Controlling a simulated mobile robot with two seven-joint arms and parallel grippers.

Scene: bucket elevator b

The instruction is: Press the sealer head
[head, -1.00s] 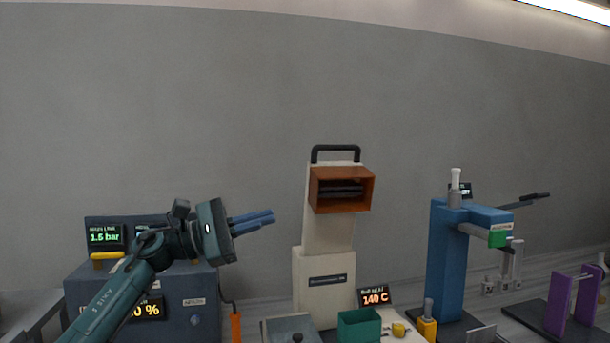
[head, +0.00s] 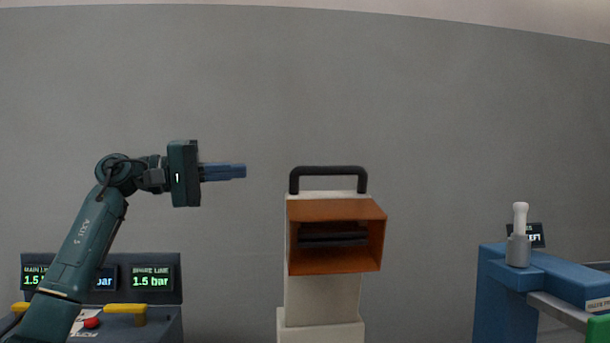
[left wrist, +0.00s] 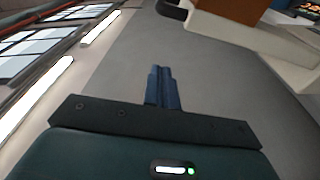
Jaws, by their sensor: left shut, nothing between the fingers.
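The sealer head (head: 335,210) is an orange box with a dark slot in front. It sits on a cream column (head: 320,300), with a black handle (head: 328,171) arched above it. My left gripper (head: 244,171) is shut and empty, its blue fingers pointing right. It hangs in the air to the left of the handle at about the same picture height, with a visible gap. In the left wrist view the gripper (left wrist: 161,72) is also shut. The orange head (left wrist: 235,8) and part of the dark handle (left wrist: 172,10) show at that view's top right. My right gripper is out of view.
A dark console with green pressure displays (head: 152,277) and yellow handles (head: 126,309) stands at the lower left under my arm. A blue press-like machine (head: 505,290) with a white-topped knob stands at the right. The air above the head is clear.

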